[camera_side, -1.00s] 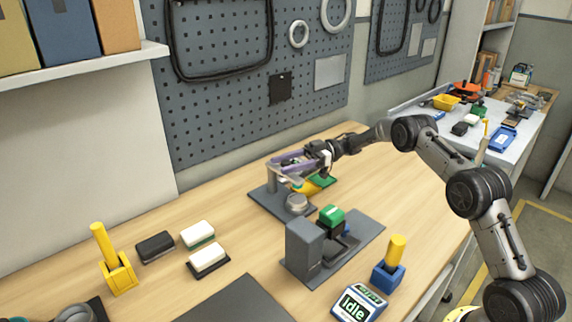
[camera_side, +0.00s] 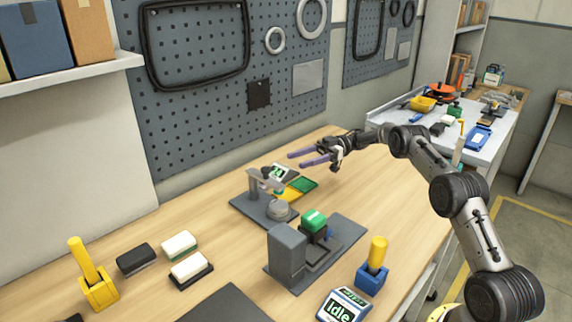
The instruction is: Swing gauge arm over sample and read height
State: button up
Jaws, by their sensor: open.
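The gauge stand (camera_side: 253,184) is a grey post on a dark base plate (camera_side: 247,212). Its short grey gauge arm (camera_side: 268,181) reaches right from the post, its tip appearing above a round grey pedestal (camera_side: 278,210). A small teal piece shows under the tip; whether it is the sample or part of the gauge I cannot tell. A gauge display (camera_side: 283,173) stands behind, its digits too small to read. My gripper (camera_side: 299,159), with purple fingers apart, is empty, above and behind the gauge, clear of the arm.
A yellow and green pad (camera_side: 301,187) lies beside the gauge. In front stands a grey fixture (camera_side: 288,252) with a green-topped block (camera_side: 314,220).

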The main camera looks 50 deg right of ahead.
jog(key=shift+v, duration=1.1)
jog(key=shift+a, duration=0.1)
